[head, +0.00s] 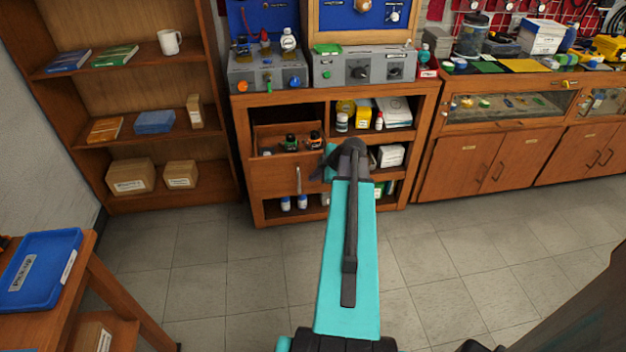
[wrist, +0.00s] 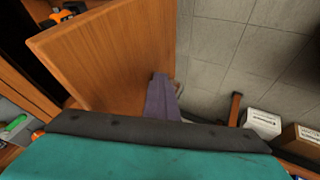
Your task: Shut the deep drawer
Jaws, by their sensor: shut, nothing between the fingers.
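The deep drawer (head: 276,178) is at the left of the wooden cabinet and stands pulled out. Its wooden front has an upright metal handle (head: 298,180). Dark bottles (head: 291,142) show in its open top. In the wrist view a large wooden panel, seemingly the drawer front (wrist: 105,50), fills the upper left. My gripper (wrist: 160,82) is shut and empty, its fingers overlapping the panel's right edge; I cannot tell whether they touch it. In the head view my gripper (head: 328,163) is just right of the drawer, its fingers mostly hidden by my wrist.
Open shelves right of the drawer hold a yellow box (head: 363,116) and a white box (head: 390,155). A bookshelf (head: 160,138) stands to the left. A blue tray (head: 75,258) lies on a table at the lower left. The tiled floor before the cabinet is clear apart from my arm.

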